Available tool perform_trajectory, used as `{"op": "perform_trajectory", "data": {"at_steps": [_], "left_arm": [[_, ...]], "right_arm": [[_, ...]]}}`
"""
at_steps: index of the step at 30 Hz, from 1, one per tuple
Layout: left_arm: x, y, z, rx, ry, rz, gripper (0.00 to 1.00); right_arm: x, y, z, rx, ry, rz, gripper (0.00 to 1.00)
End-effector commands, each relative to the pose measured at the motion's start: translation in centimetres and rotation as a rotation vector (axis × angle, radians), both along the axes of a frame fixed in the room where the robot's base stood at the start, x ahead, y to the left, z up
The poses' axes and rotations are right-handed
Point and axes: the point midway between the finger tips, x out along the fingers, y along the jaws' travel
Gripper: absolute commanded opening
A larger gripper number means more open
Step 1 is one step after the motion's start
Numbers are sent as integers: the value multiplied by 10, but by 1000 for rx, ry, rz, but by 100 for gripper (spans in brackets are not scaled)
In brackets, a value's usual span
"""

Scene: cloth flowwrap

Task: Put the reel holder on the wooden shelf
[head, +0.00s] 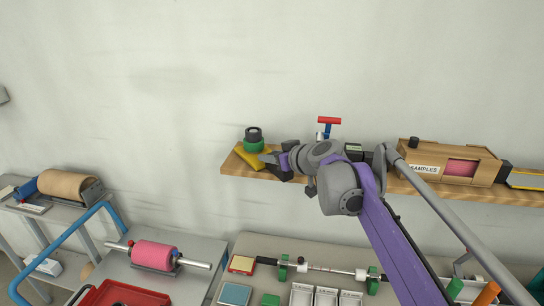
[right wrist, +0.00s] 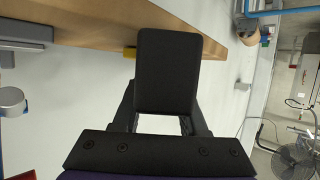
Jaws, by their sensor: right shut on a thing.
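What looks like the reel holder is a yellow piece (head: 248,158) with a green and black round part (head: 253,140) above it, at the left end of the wooden shelf (head: 232,169). I cannot tell if these parts are one thing. My right gripper (head: 270,161) comes in from the right, low over the shelf, and is shut at the yellow piece's right side. In the right wrist view a broad black finger (right wrist: 168,72) hides most of what is held; only a bit of yellow (right wrist: 130,52) shows against the shelf. My left gripper is in neither view.
On the shelf, a red and blue tool (head: 328,124) stands behind my right arm, and a wooden samples box (head: 440,162) is farther right. Below are a bench with a pink roller (head: 154,254), a red tray (head: 120,293) and a bench with a green-clamped rod (head: 320,267). The wall above is bare.

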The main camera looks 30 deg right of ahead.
Motion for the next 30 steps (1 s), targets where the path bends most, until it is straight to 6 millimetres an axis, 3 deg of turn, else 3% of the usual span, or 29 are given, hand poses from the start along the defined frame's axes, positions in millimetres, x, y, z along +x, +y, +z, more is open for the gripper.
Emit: {"op": "perform_trajectory", "data": {"at_steps": [3,4,9,20,30], "left_arm": [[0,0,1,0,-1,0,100],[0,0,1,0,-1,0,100],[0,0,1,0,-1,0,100],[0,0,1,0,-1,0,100],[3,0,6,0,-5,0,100]], "right_arm": [[0,0,-2,0,-1,0,0],[0,0,-2,0,0,0,46],[0,0,-2,0,0,0,72],[-3,-1,2,0,0,-1,72],[-64,-10,28,-1,0,-4,72]]}}
